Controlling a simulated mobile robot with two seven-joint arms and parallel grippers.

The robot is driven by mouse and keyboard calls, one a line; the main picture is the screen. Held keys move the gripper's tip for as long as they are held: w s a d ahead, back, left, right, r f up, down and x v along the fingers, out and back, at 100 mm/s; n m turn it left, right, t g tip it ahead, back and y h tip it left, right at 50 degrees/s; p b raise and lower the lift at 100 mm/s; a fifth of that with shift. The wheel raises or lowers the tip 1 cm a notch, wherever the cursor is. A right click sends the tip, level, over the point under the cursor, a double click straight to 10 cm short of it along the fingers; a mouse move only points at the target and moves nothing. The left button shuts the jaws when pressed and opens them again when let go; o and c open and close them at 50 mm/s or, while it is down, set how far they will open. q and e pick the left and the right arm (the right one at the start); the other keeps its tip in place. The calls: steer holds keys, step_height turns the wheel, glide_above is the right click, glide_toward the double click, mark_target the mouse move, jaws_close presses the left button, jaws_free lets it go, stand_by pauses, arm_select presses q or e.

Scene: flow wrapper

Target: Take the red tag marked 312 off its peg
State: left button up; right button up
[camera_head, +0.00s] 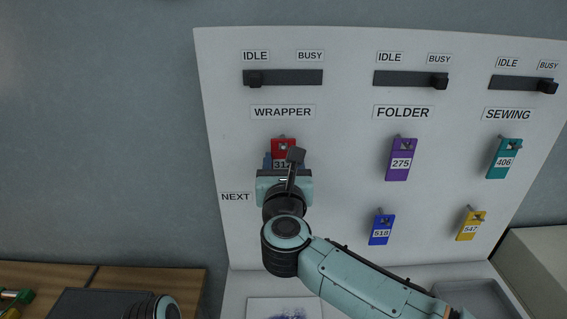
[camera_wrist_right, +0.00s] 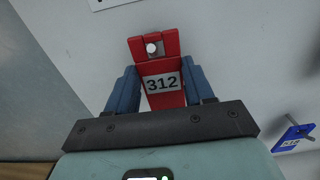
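The red tag marked 312 (camera_head: 283,146) is on its peg under the WRAPPER label, partly hidden by my right gripper. In the right wrist view the tag (camera_wrist_right: 158,68) shows its number plate, and the pale peg end shows in its upper part. My right gripper (camera_wrist_right: 162,88) has one blue finger on each side of the tag, close to its edges. I cannot tell whether the fingers press on it. In the head view my right gripper (camera_head: 281,163) is at the board, at the tag's lower part. My left gripper is out of view.
The white board (camera_head: 340,190) carries three sliders on top and other tags: purple 275 (camera_head: 401,159), teal 406 (camera_head: 504,158), blue 518 (camera_head: 381,229) and yellow 547 (camera_head: 470,225). A NEXT label (camera_head: 235,197) is left of my gripper. A wooden surface (camera_head: 190,279) is at lower left.

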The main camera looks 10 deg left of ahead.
mark_target(283, 155)
steer(key=shift+c, duration=0.7)
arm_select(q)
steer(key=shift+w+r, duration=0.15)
arm_select(e)
steer(key=shift+r, duration=0.5)
steer(key=shift+s+f, duration=0.1)
steer(key=shift+s, duration=0.25)
steer(key=shift+s+d+b, duration=0.15)
steer(key=shift+s+b, duration=0.25)
steer(key=shift+s, duration=0.3)
steer(key=shift+s+d+b, duration=0.15)
steer(key=shift+s+b, duration=0.25)
steer(key=shift+s, duration=0.25)
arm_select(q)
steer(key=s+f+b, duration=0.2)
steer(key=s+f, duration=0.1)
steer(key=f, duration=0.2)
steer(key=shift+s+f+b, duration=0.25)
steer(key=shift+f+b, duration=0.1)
arm_select(e)
steer(key=shift+s+d, duration=0.2)
steer(key=shift+s, duration=0.7)
steer(key=shift+s+d, duration=0.15)
steer(key=shift+s, duration=0.8)
steer(key=shift+s+d, duration=0.2)
steer(key=shift+s, duration=0.7)
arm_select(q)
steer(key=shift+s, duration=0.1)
